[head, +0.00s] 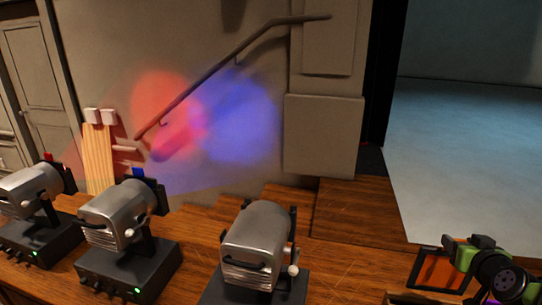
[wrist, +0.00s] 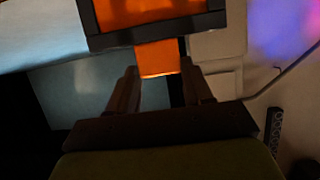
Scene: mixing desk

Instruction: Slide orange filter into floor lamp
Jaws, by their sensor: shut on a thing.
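The orange filter (head: 437,272) is a dark-framed square at the lower right of the head view. In the wrist view its orange pane (wrist: 135,10) and lower tab (wrist: 158,58) show, with the top cut off. My gripper (head: 456,254) is shut on the tab, which sits between both fingers in the wrist view (wrist: 160,75). Three silver lamps stand in a row. The right lamp (head: 258,236) shows no coloured filter and is well left of my gripper. I cannot tell from a label which is the floor lamp.
The left lamp (head: 30,190) has a red filter (head: 47,157); the middle lamp (head: 118,213) has a blue filter (head: 137,172). Red and blue light falls on the wall (head: 260,60). A handrail (head: 225,62) slopes along it. Wooden flooring (head: 350,215) is clear between the right lamp and the orange filter.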

